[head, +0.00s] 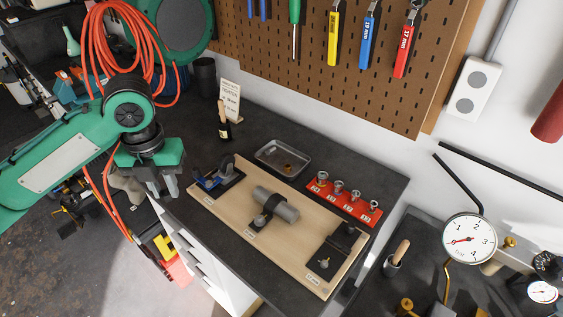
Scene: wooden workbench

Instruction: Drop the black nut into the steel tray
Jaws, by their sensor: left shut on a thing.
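My left gripper (166,188) hangs over the front left edge of the bench, left of the wooden board and apart from it. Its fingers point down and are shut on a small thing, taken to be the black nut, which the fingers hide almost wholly. The steel tray (265,156) lies on the dark bench top behind the board, to the right of the gripper. It is shallow, with a small brownish patch or thing inside. My right gripper is not in view.
A red rack (345,201) stands right of the tray. A pegboard (300,60) rises at the back.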

